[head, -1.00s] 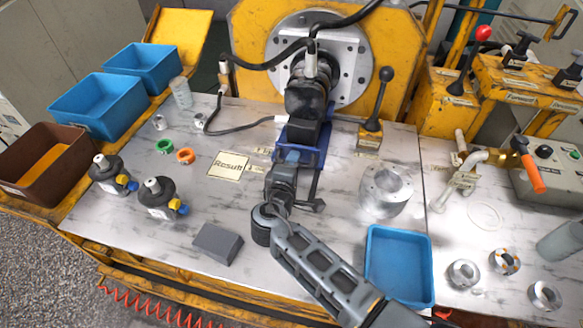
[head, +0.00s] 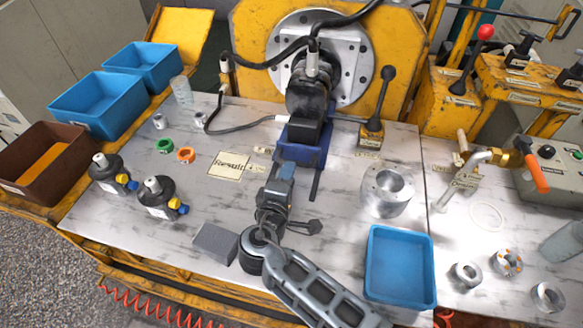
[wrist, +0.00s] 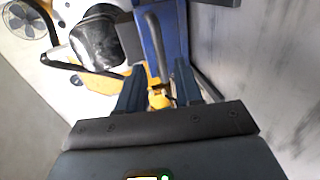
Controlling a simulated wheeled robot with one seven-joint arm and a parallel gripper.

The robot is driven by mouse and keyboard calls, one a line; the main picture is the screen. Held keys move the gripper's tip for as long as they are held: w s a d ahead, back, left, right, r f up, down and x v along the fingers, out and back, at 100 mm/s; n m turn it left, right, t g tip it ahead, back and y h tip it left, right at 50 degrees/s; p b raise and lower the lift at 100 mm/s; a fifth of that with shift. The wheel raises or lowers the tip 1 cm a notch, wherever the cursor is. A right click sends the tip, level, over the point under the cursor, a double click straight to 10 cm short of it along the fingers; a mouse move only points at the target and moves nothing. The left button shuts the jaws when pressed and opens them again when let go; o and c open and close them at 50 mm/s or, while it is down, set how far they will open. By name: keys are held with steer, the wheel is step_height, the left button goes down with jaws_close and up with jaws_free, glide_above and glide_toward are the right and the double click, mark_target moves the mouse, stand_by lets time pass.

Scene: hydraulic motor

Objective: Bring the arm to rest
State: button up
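My arm reaches in from the bottom of the head view over the workbench. My gripper (head: 282,168) points away toward the blue bracket (head: 304,148) under the black motor body (head: 306,98). In the wrist view two dark fingers (wrist: 158,88) stand apart, so the gripper is open. The blue bracket (wrist: 166,40) and a small yellow part (wrist: 160,98) show in line with the gap; I see nothing clamped. Whether a fingertip touches the bracket cannot be told.
A grey block (head: 215,244) lies left of my arm, and a blue tray (head: 399,299) and a metal ring housing (head: 388,190) stand to its right. Two black pumps (head: 158,198) are on the left. A black lever (head: 378,105) rises beside the motor.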

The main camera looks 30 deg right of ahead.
steer(key=shift+s+a+r, duration=0.1)
steer(key=shift+s+a, duration=0.3)
